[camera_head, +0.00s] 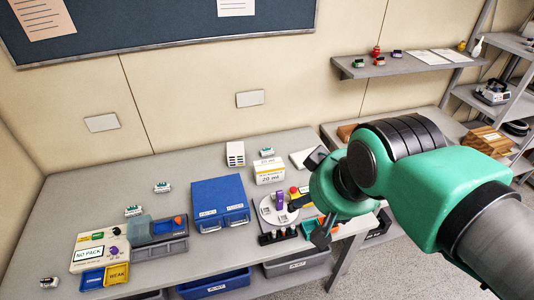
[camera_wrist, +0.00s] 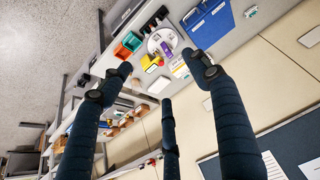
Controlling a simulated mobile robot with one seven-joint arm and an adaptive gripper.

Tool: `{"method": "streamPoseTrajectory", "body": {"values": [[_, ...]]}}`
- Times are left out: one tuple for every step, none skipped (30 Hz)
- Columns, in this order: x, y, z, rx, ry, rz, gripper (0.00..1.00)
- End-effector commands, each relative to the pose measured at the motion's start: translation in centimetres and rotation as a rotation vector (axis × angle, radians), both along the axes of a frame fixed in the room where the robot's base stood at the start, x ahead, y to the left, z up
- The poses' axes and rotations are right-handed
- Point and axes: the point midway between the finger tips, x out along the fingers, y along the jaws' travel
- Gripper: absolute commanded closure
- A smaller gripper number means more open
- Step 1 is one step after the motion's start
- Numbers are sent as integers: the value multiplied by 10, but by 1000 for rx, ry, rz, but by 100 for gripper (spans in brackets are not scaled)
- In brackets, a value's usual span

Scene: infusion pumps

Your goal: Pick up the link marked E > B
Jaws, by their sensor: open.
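Several small links with white labels lie about, but their lettering is too small to read, so I cannot tell which is marked E > B. On the table, one link (camera_head: 162,187) lies left of the blue case, another link (camera_head: 133,211) is behind the pump, and a third link (camera_head: 49,283) is at the front left. Another link (camera_head: 267,152) sits on the white 20 ml box. Green, red and dark links (camera_head: 358,63) are on the wall shelf. My gripper (camera_head: 318,197) is open and empty above the table's right part; its spread fingers show in the wrist view (camera_wrist: 160,76).
The blue case (camera_head: 220,204) and the pump marked NO PACK (camera_head: 90,252) stand on the table. A round plate (camera_head: 268,211) with a purple piece, a green bin (camera_wrist: 129,43) and an orange bin (camera_wrist: 121,52) lie near my gripper. The table's back left is clear.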

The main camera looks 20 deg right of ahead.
Motion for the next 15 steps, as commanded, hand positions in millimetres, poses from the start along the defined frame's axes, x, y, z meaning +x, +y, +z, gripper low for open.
{"method": "streamPoseTrajectory", "body": {"values": [[3,0,2,2,2,-4,39],[5,0,4,5,4,-9,39],[8,0,5,7,8,-15,39],[11,-1,7,10,10,-22,39],[15,-1,9,15,13,-30,39],[20,-1,13,19,17,-40,39],[25,-1,15,23,21,-49,39],[29,-2,18,28,25,-59,39],[36,-2,22,35,30,-73,39],[42,-2,24,40,34,-84,39],[47,-3,27,45,39,-97,39],[56,-3,31,53,45,-113,39],[62,-3,34,59,50,-126,39],[68,-4,37,64,54,-138,39],[77,-4,40,72,60,-155,39]]}}
